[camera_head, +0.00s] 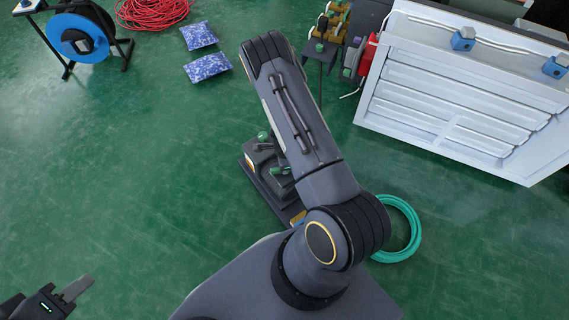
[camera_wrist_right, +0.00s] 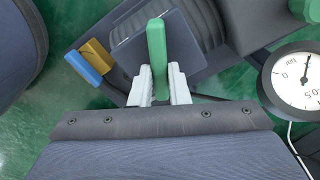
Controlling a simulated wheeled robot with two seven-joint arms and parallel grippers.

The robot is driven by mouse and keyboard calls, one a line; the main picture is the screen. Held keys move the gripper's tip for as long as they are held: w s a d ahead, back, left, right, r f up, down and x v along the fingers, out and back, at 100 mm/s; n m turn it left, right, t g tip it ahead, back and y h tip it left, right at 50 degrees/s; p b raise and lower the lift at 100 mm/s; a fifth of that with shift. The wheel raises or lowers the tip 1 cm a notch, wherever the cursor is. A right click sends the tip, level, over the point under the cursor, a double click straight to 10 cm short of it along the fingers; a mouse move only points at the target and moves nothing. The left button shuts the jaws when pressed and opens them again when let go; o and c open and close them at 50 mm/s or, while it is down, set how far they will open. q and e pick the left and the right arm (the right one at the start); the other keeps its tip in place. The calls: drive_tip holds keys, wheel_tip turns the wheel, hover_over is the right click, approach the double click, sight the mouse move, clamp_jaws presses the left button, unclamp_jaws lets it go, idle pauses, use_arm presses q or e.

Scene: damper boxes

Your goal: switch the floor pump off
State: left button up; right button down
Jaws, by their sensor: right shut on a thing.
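The floor pump (camera_head: 266,187) is a dark grey unit on the green floor, partly hidden behind my right arm in the head view. It carries green parts on top. In the right wrist view, my right gripper (camera_wrist_right: 159,88) has its pale fingers shut on a green lever (camera_wrist_right: 157,45), which stands up between them. A round white pressure gauge (camera_wrist_right: 303,80) is at the right of that view. My left gripper (camera_head: 66,296) is at the bottom left of the head view, far from the pump; its finger spacing is unclear.
A light grey panel unit (camera_head: 455,95) stands at the right. A teal hose coil (camera_head: 412,228) lies near the pump. A blue reel (camera_head: 78,38), red cable (camera_head: 152,10) and two blue-white bags (camera_head: 207,68) are at the back left. The left floor is clear.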

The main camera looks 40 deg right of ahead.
drive_tip(key=shift+a+m, duration=0.1)
drive_tip(key=shift+m, duration=1.1)
drive_tip(key=shift+p, duration=0.3)
drive_tip(key=c, duration=1.4)
unclamp_jaws()
wheel_tip(320, 180, up, 7)
drive_tip(key=p, duration=0.3)
drive_tip(key=shift+r, duration=0.4)
